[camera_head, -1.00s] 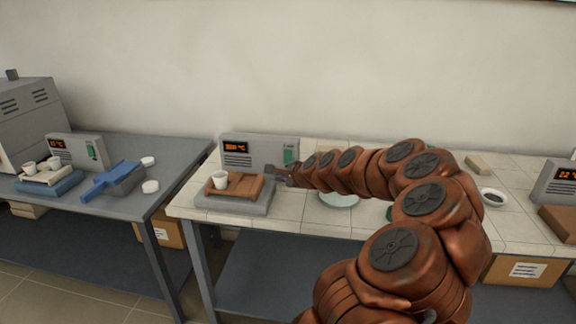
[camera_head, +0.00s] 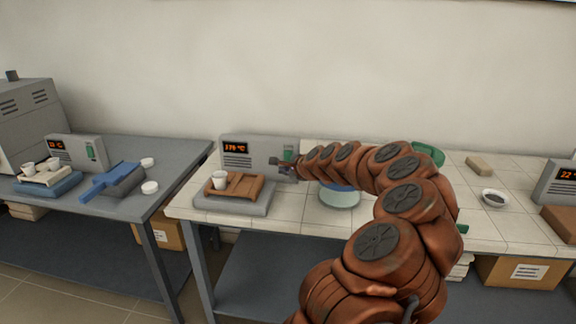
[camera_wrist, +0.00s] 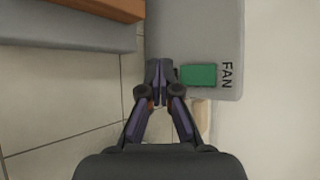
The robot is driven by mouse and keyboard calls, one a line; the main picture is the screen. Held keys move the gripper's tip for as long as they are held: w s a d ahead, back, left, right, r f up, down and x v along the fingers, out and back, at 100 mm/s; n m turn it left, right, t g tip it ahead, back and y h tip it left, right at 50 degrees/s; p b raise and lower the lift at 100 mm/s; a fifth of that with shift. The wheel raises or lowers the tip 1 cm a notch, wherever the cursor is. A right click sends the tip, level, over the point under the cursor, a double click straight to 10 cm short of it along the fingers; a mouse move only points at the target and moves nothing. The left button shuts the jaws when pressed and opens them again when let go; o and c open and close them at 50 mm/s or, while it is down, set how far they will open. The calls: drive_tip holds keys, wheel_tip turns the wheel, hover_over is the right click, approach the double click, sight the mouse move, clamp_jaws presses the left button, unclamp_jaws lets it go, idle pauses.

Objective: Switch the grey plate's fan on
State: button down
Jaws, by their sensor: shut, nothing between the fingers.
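The grey plate (camera_head: 232,208) lies on the tiled table, with a brown wooden rack and a white cup on it. Its upright grey panel (camera_head: 262,147) has a lit orange display and a green fan switch (camera_head: 288,155). In the wrist view the green switch (camera_wrist: 198,75) sits beside the word FAN on the panel (camera_wrist: 195,30). My gripper (camera_wrist: 159,70) is shut and empty, its tips just left of the switch with a small gap in the picture; contact cannot be told. In the head view my gripper (camera_head: 286,169) is at the panel's right end, just below the switch.
A round glass dish (camera_head: 339,200) stands right of the plate, partly behind my arm. A dark-filled bowl (camera_head: 495,198) and a tan block (camera_head: 478,165) are further right. A blue plate (camera_head: 50,187) with its own panel (camera_head: 75,149) is on the left table.

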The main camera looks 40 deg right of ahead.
sight(288, 157)
drive_tip(key=shift+w+d+f+b, duration=0.15)
drive_tip(key=shift+w+d+b, duration=0.1)
drive_tip(key=shift+w+d, duration=0.45)
drive_tip(key=shift+w+d+f+b, duration=0.2)
drive_tip(key=shift+w+d, duration=0.2)
drive_tip(key=shift+d, duration=0.45)
drive_tip(key=shift+d, duration=0.1)
idle(0.5)
drive_tip(key=shift+w+d, duration=0.25)
drive_tip(key=shift+d, duration=0.05)
drive_tip(key=shift+w+d, duration=0.15)
drive_tip(key=shift+d, duration=0.1)
idle(0.7)
drive_tip(key=shift+a, duration=0.15)
drive_tip(key=shift+s+a+r+p, duration=0.1)
drive_tip(key=shift+s+a+p, duration=0.3)
drive_tip(key=shift+a+p, duration=0.15)
idle(0.4)
